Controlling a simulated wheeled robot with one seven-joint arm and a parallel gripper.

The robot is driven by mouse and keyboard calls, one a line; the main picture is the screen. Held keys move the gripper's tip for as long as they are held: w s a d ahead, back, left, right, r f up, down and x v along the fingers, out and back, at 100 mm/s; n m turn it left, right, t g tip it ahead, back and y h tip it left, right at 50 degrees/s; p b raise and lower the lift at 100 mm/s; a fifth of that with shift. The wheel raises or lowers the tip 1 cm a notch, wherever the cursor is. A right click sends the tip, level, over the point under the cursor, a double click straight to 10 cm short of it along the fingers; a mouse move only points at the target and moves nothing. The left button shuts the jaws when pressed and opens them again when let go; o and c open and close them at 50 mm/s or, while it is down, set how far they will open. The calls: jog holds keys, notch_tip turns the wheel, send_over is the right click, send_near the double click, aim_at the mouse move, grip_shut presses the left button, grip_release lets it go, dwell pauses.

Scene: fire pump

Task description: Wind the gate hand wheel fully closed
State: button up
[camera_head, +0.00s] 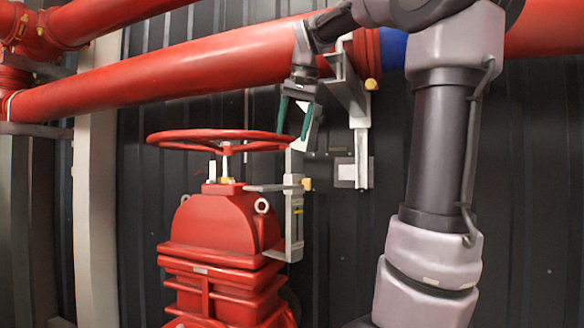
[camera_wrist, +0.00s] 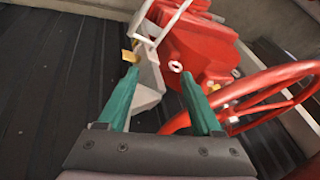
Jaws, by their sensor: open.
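The red gate hand wheel (camera_head: 185,136) lies level on top of the red gate valve (camera_head: 215,220) in the head view. Its rim also shows at the right of the wrist view (camera_wrist: 275,77). My gripper (camera_head: 294,133) is open, fingers pointing down at the wheel's right edge. In the wrist view the green fingers of my gripper (camera_wrist: 160,78) are apart with nothing clamped. The right finger covers part of the rim, and a bit of the rim shows between the fingers. I cannot tell whether finger and rim touch.
A grey bracket (camera_head: 294,215) stands beside the valve, just below my gripper. A large red pipe (camera_head: 190,75) runs behind and above the wheel. A pale post (camera_head: 95,210) stands at the left. A dark ribbed wall (camera_head: 340,245) is behind.

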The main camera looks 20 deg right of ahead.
jog(key=s+a+f+n+t+y, duration=0.1)
jog(key=s+a+f+n, duration=0.1)
jog(key=s+f, duration=0.5)
notch_tip(320, 180, down, 3)
jog(key=shift+s+a+f, duration=0.15)
jog(key=shift+s+a, duration=0.15)
jog(key=shift+a, duration=0.45)
